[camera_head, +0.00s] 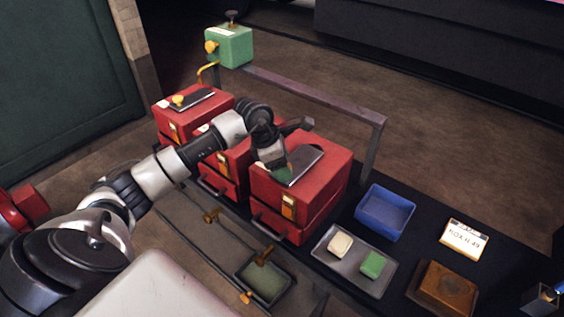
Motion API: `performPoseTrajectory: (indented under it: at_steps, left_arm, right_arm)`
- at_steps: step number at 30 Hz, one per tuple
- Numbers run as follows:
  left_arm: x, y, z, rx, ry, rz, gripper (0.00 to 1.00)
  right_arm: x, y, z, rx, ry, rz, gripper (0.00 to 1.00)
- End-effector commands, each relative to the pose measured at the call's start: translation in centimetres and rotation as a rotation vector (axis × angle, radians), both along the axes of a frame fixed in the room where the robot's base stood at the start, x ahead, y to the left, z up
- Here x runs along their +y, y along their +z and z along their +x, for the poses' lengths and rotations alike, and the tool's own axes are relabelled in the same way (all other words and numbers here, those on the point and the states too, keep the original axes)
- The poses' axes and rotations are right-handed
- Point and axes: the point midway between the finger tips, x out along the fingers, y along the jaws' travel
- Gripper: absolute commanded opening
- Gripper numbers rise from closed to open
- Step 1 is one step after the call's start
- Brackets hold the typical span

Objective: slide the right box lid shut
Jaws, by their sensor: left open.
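The right red box (322,190) is the nearest of three red boxes in a row. Its dark grey lid (308,165) lies on top, and a green patch (281,174) shows beside the lid's left end, so the lid looks partly open. My left gripper (287,146) is open above the left part of this box top, close to the lid. One finger hangs over the green patch and the other points out to the right. I cannot tell whether it touches the lid. My right gripper does not show.
The left red box (171,123) and middle red box (216,180) stand behind my arm. A metal rail (320,98) runs behind the boxes to a green box (232,47). A blue bin (385,213), a grey tray (336,268) and a label card (464,240) lie to the right.

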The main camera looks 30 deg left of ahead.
Motion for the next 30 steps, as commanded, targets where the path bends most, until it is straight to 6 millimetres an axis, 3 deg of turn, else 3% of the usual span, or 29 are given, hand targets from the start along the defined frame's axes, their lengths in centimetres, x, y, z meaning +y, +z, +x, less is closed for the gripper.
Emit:
performPoseTrajectory:
  at_steps: [2, 14, 18, 25, 30]
  left_arm:
    - [0.0, 0.0, 0.0, 0.000, 0.000, 0.000, 0.63]
    - [0.0, 0.0, 0.0, 0.000, 0.000, 0.000, 0.02]
    - [0.0, 0.0, 0.3, -0.001, 0.001, -0.002, 0.00]
    - [-0.2, -0.1, 2.7, -0.003, 0.002, -0.004, 0.00]
    - [-0.2, 0.0, 3.5, -0.002, 0.002, -0.002, 0.00]
  right_arm:
    - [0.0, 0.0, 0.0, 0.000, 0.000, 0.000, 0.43]
    - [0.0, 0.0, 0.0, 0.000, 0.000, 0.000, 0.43]
    - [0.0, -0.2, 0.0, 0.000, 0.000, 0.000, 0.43]
    - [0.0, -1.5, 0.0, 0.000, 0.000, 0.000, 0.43]
    - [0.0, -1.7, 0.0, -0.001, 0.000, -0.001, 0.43]
